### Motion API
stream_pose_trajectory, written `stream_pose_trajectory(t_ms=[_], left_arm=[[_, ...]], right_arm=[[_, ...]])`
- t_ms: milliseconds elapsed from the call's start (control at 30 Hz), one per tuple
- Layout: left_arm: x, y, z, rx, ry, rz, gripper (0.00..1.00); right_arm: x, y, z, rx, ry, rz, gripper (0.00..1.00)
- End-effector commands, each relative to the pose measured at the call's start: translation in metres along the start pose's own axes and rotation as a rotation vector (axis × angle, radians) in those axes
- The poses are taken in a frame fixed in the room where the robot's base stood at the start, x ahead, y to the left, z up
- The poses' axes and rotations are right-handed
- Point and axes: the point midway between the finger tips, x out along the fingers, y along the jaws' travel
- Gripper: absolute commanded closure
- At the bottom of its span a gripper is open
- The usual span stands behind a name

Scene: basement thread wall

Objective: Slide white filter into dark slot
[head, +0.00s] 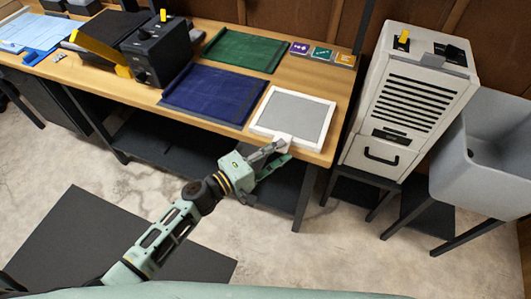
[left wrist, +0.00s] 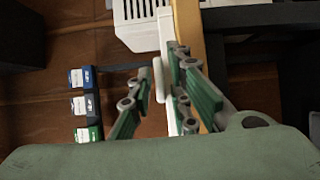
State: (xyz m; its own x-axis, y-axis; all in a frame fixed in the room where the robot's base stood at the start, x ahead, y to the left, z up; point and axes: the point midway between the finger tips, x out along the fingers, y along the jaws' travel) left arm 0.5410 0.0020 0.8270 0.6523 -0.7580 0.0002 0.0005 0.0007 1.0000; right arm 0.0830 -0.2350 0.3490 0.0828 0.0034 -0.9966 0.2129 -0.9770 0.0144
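The white filter (head: 297,115), a white frame around a grey panel, lies flat on the workbench near its front right corner. Its small white tab (head: 283,142) points toward the front edge. My left gripper (head: 279,152) is at this tab, just off the bench edge. In the left wrist view its fingers (left wrist: 160,85) stand apart, with the filter's white edge (left wrist: 166,50) seen edge-on between and beyond them. No firm contact shows. The white cabinet (head: 412,100) stands right of the bench, with a dark slot-like opening (head: 450,52) on its top. My right gripper is out of view.
Blue (head: 215,93) and green (head: 245,50) panels lie left of and behind the filter. Small colored cards (head: 322,53) lie at the bench's back right. A black machine (head: 157,53) stands farther left. A grey sink (head: 485,150) is right of the cabinet. Open floor lies in front.

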Motion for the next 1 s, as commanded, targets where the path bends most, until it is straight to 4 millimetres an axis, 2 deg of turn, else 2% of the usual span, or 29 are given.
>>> stream_pose_trajectory(t_ms=[333,533,1000], left_arm=[[0.0051,-0.0006,0.0001,0.000,0.000,-0.001,0.83],[0.0049,-0.0005,0.0001,0.000,0.000,-0.001,0.99],[0.0049,-0.0003,0.0000,0.001,0.000,-0.001,1.00]], right_arm=[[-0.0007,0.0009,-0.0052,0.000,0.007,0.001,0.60],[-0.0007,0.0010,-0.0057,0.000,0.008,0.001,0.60],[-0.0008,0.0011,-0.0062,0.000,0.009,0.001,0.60]])
